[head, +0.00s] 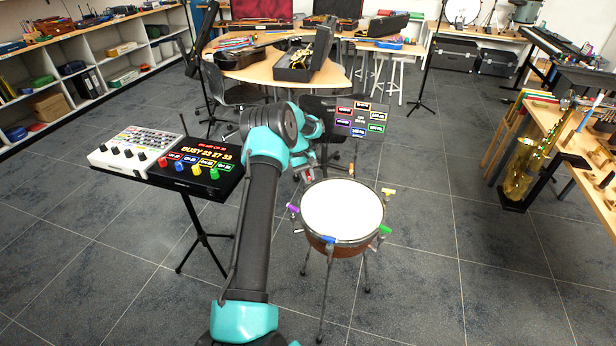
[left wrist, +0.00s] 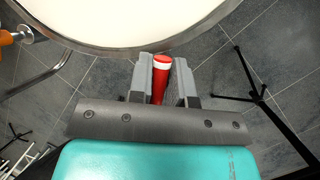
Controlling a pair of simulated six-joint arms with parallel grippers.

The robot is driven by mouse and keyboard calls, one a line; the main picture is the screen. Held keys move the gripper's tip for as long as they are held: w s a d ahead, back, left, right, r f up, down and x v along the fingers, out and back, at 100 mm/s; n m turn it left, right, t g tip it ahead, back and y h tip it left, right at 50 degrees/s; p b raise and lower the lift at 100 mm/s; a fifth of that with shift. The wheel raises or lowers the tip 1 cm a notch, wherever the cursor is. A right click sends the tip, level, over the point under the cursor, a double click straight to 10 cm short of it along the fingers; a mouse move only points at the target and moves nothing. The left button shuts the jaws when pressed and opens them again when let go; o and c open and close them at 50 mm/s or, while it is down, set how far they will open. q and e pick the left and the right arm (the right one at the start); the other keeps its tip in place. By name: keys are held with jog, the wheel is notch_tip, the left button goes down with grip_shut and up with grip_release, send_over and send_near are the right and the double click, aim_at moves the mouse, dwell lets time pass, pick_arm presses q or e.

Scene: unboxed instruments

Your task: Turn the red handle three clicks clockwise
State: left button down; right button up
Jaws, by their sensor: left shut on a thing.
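The drum (head: 342,210) stands on thin legs, with a white head and coloured handles around its rim. Its rim and white head fill the top of the left wrist view (left wrist: 130,18). My left gripper (head: 307,173) is at the drum's far left edge. In the left wrist view, its two grey fingers (left wrist: 161,82) are shut on the red handle (left wrist: 159,80), which has a white band near its top end. My right gripper is in neither view.
Purple (head: 292,208), blue (head: 329,239), green (head: 384,229) and yellow (head: 388,191) handles stick out around the rim. An orange handle (left wrist: 8,38) shows beside it. A display panel (head: 345,112) stands behind; a console (head: 200,165) on a stand is left.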

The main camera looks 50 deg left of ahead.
pick_arm(q)
jog(key=m+g, duration=0.1)
jog(key=m, duration=0.2)
jog(key=m+g, duration=0.1)
jog(key=m, duration=0.2)
jog(key=shift+w+r+g+y, duration=0.1)
jog(key=shift+r+g+y, duration=0.05)
jog(key=shift+g+y, duration=0.25)
jog(key=m+y, duration=0.1)
jog(key=m, duration=0.2)
jog(key=m+g+y, duration=0.1)
jog(key=m, duration=0.2)
jog(key=shift+m+g, duration=0.3)
jog(key=c, duration=1.1)
grip_release()
